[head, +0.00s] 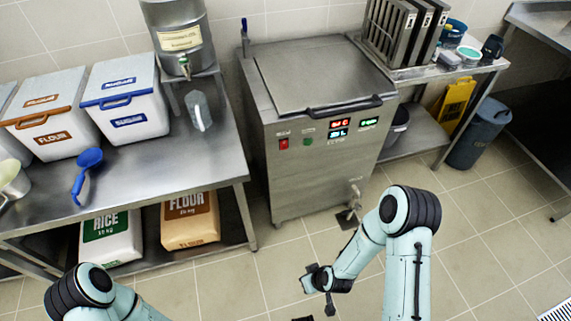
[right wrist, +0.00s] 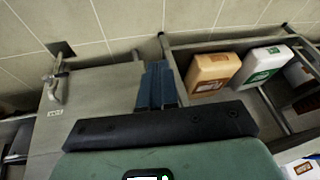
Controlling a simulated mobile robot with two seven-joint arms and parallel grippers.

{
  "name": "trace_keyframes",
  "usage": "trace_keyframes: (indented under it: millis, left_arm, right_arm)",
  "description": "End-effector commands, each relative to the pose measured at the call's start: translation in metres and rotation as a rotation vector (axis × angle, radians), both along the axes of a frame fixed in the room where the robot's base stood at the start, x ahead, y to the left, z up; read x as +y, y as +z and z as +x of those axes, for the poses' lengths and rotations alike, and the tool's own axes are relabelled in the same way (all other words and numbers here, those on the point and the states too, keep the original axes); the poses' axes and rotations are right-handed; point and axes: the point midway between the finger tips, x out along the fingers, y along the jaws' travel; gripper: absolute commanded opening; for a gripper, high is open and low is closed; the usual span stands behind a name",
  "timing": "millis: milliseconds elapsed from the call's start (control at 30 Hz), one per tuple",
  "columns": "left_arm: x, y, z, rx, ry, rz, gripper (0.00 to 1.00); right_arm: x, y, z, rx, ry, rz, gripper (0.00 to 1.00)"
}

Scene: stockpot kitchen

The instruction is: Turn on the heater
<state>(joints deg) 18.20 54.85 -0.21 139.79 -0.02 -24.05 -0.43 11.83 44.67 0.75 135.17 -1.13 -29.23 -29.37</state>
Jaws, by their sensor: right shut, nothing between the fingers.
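The heater (head: 318,165) is a large steel floor unit with a closed lid (head: 318,75), in the middle of the head view. Its front panel carries a red switch (head: 283,144), a small green button (head: 308,142) and a lit red and green display (head: 340,128). A tap (head: 354,190) sits low on the front. My right gripper (head: 308,283) is in front of the heater, low and apart from it. Its fingers are shut and empty in the right wrist view (right wrist: 156,85), where the heater (right wrist: 90,100) appears turned over at left. My left gripper is out of view.
A steel table (head: 150,165) with white bins and a blue scoop (head: 87,163) stands left; rice (head: 110,238) and flour sacks (head: 190,222) lie below. A rack table (head: 440,72), yellow sign (head: 455,105) and blue bin (head: 478,135) are right. The tiled floor in front is clear.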

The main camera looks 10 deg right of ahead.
Motion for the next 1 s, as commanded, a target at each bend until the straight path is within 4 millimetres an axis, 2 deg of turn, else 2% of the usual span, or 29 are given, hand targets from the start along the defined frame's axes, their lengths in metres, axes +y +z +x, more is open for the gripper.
trace_keyframes:
  millis: [33,200,267,400,500,633,700,800,1000]
  left_arm:
    - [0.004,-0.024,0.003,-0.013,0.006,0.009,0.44]
    - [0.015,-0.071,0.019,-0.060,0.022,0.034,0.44]
    - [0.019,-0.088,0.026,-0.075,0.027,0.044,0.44]
    - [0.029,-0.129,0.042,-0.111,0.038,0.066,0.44]
    - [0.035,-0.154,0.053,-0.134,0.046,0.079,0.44]
    - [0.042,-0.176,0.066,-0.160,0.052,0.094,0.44]
    - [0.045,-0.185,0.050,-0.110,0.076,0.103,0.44]
    - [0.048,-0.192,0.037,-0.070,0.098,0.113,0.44]
    - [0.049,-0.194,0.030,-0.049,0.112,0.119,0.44]
  right_arm:
    - [-0.002,-0.004,0.029,-0.112,0.083,-0.047,0.00]
    - [-0.007,0.026,0.119,-0.470,0.359,-0.268,0.00]
    - [-0.007,0.042,0.147,-0.588,0.444,-0.362,0.00]
    - [-0.007,0.085,0.204,-0.844,0.614,-0.614,0.00]
    - [-0.006,0.120,0.233,-0.990,0.700,-0.800,0.00]
    - [-0.006,0.163,0.255,-1.121,0.762,-1.010,0.00]
    - [-0.024,0.163,0.258,-1.116,0.776,-1.112,0.00]
    - [-0.038,0.167,0.260,-1.113,0.785,-1.207,0.00]
    - [-0.045,0.170,0.261,-1.109,0.792,-1.258,0.00]
